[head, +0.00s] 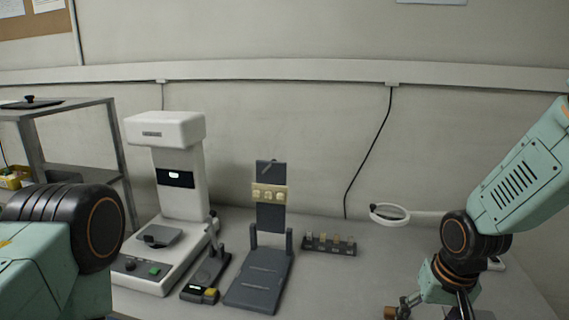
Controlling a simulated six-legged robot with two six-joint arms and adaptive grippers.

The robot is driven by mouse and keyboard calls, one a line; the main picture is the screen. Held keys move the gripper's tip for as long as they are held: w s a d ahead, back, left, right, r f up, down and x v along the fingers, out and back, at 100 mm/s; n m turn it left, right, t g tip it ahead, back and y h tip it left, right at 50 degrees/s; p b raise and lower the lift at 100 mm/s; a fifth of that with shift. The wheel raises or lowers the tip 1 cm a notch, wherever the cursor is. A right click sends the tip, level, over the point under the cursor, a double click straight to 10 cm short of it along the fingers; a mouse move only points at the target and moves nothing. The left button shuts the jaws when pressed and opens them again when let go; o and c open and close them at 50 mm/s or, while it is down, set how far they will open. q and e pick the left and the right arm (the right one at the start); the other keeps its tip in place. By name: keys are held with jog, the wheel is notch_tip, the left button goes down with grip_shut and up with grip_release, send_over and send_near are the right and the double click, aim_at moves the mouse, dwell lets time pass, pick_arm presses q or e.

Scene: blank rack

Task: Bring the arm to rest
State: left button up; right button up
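My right arm (520,165) comes in from the right and bends down at a dark joint (463,236) over the grey table (355,290). Its lower end, with the dark top of my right gripper (462,309), runs out of the bottom edge, so the fingers are hidden. My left arm (45,255) fills the lower left corner, and its gripper is outside the picture.
A white bench machine (178,180) stands at the left beside a grey shelf (75,110). A dark stand (262,275) with a beige strip (269,193) is mid-table. A small block rack (330,245) and a ring magnifier (389,213) stand to its right.

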jog(key=s+a+f+n+t+b, duration=0.1)
jog(key=s+a+f, duration=0.1)
jog(key=f, duration=0.4)
jog(key=s+a+f+t+b, duration=0.1)
jog(key=s+f+b, duration=0.15)
jog(key=f, duration=0.35)
jog(key=s+f+g+b, duration=0.1)
jog(key=s+f+g, duration=0.1)
jog(key=s+f, duration=0.5)
jog(key=s+f+g+b, duration=0.1)
jog(key=s+f+g, duration=0.1)
jog(key=s+f, duration=0.6)
jog(key=s, duration=0.7)
jog(key=shift+s+n+b, duration=0.3)
jog(key=shift+s, duration=0.05)
jog(key=shift+s, duration=0.15)
jog(key=shift+o, duration=0.6)
